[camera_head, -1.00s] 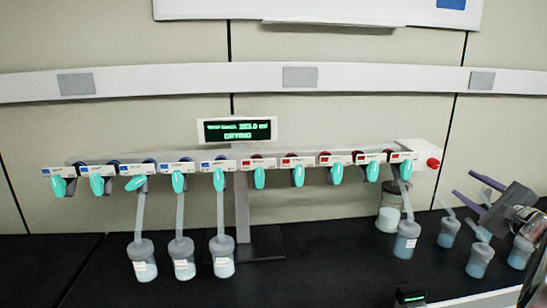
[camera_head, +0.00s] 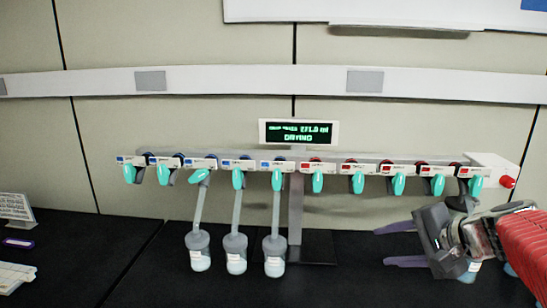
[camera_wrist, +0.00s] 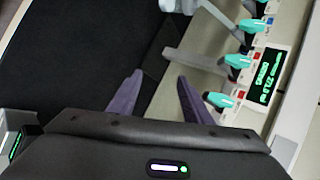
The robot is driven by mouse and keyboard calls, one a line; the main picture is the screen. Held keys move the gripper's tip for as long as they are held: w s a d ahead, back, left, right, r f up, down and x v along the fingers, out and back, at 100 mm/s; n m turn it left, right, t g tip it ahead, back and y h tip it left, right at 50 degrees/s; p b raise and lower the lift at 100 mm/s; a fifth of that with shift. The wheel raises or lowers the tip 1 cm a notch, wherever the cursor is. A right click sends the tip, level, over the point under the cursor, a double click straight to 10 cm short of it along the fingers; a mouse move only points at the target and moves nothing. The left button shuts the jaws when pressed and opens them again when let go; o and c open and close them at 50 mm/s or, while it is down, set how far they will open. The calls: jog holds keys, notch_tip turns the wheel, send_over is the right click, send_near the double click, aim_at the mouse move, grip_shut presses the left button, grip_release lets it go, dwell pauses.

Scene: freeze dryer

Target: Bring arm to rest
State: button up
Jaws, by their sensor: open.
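My gripper (camera_head: 392,245) is at the right of the head view, above the black bench, with its two purple fingers apart and pointing left. Nothing is between the fingers. In the wrist view the fingers (camera_wrist: 157,97) also show apart, with the bench and part of the freeze dryer beyond them. The freeze dryer manifold (camera_head: 345,165) has a row of teal valve handles and a lit display (camera_head: 299,132) reading "DRYING". My red-sleeved arm (camera_head: 525,240) reaches in from the right edge and hides part of the bench.
Three flasks with grey lids hang at the manifold's left half, including the middle flask (camera_head: 236,262). Another flask (camera_head: 470,272) is partly hidden behind my gripper.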

jog(key=s+a+f+n+g+h, duration=0.1)
jog(key=s+a+f+n, duration=0.1)
jog(key=s, duration=0.4)
jog(key=s+a+f+n+g+h, duration=0.1)
jog(key=s+a+f+n+h, duration=0.1)
jog(key=s+a+n, duration=0.3)
jog(key=s+a+f+n+g+h, duration=0.1)
jog(key=s+a+f+n, duration=0.3)
jog(key=s, duration=0.4)
jog(key=shift+s+a+n+h, duration=0.15)
jog(key=shift+s+n+h, duration=0.15)
jog(key=shift+n+h, duration=0.35)
